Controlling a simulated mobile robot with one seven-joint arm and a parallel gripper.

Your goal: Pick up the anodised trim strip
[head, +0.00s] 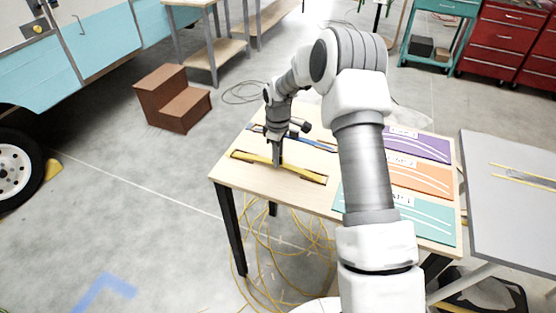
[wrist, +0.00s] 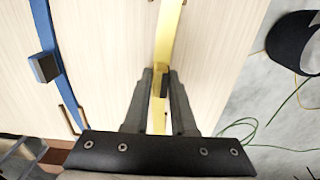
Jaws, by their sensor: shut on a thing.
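A long gold-yellow trim strip (head: 306,175) lies along the near left part of the wooden table, with dark holders near its ends. My gripper (head: 277,163) points down at its middle. In the wrist view the strip (wrist: 169,35) runs between the two fingers (wrist: 161,76), which are closed in on it and on a small dark block at its middle. The fingers hide part of the strip there. I cannot tell whether it is clear of the tabletop. A blue strip (wrist: 43,22) with a similar dark block lies apart to the left in the wrist view.
The wooden table (head: 245,179) also holds purple (head: 425,147), orange (head: 425,181) and teal (head: 435,222) panels on its right. A grey table (head: 500,215) stands to the right. Yellow cables (head: 270,255) lie on the floor below. Brown steps (head: 165,95) stand behind left.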

